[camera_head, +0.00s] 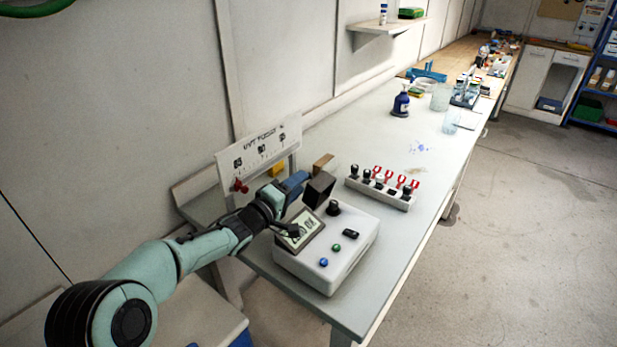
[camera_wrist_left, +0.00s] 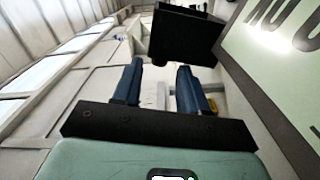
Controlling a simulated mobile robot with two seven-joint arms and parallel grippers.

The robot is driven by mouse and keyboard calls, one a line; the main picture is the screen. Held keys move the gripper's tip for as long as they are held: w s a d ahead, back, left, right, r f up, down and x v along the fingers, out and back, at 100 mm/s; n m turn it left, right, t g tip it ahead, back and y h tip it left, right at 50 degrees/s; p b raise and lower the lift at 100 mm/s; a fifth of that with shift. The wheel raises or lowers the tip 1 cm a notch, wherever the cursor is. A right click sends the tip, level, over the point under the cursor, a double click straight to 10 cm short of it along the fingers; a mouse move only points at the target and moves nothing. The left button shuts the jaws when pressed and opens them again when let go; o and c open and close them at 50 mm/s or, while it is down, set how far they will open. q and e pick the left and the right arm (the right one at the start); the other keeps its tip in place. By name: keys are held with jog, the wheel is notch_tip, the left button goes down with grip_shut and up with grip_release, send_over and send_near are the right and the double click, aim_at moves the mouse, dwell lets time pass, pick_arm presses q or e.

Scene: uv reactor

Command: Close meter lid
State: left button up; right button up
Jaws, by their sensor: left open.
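The meter (camera_head: 340,262) is a white box on the bench with a tilted display (camera_head: 301,230), a blue and a green button and a black round part on top. A dark square flap, which looks like the meter lid (camera_head: 320,189), stands raised at its back edge. My left gripper (camera_head: 296,184) is open, with blue fingers just left of the lid. In the left wrist view the lid (camera_wrist_left: 183,36) is just beyond the fingertips (camera_wrist_left: 158,72), with nothing between them. Whether a finger touches it I cannot tell. The display (camera_wrist_left: 285,55) fills the right side there. My right gripper is not in view.
A rack (camera_head: 380,188) with black and red pieces stands behind the meter. A white panel with numbers (camera_head: 262,150) stands at the left by the wall. A blue bottle (camera_head: 401,103) and glass beakers (camera_head: 441,98) are farther back. The bench (camera_head: 410,240) right of the meter is clear.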

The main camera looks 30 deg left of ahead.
pick_arm(q)
jog(key=w, duration=0.5)
jog(key=shift+d, duration=0.2)
grip_shut()
